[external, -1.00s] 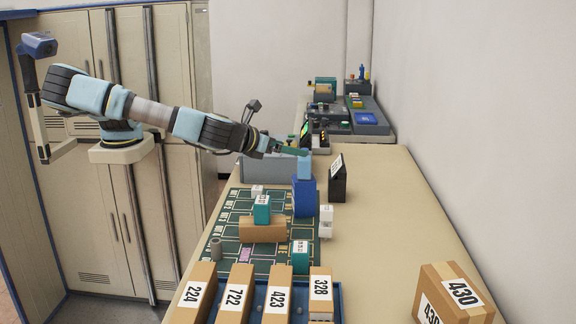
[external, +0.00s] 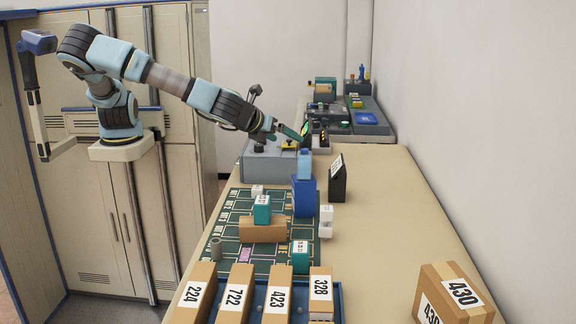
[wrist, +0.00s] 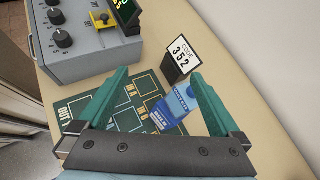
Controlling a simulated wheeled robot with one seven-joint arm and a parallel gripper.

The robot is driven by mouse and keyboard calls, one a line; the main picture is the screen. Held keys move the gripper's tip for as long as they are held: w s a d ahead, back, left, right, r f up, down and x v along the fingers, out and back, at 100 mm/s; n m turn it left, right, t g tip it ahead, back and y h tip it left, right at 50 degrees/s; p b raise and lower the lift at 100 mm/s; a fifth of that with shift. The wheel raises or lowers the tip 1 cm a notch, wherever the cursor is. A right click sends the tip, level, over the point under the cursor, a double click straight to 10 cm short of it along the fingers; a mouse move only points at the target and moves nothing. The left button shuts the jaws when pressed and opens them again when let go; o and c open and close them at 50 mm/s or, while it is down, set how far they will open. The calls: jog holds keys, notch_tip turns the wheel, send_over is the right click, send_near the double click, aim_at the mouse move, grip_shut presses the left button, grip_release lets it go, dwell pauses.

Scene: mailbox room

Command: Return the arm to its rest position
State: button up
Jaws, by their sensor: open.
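My gripper (external: 291,134) is raised above the far part of the long table (external: 400,220), at the end of my outstretched arm. In the wrist view its two green fingers (wrist: 160,103) are spread wide with nothing between them that they hold.
A grey knob console (external: 262,163) sits near my gripper. A black code sign reading 352 (external: 338,180) stands to the right. A green mat (external: 235,205) bears several small items. Numbered boxes (external: 235,295) line the front, and box 430 (external: 450,290) stands right. The right-hand tabletop is mostly clear.

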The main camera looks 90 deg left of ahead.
jog(key=s+a+f+n+g+h+b, duration=0.1)
jog(key=s+a+f+n+g+h, duration=0.35)
jog(key=s+a+f+n, duration=0.55)
jog(key=s+r+n+g+h+b, duration=0.1)
jog(key=s+n+h, duration=0.4)
jog(key=s+n, duration=0.7)
jog(key=shift+s+r, duration=0.25)
jog(key=shift+s, duration=0.95)
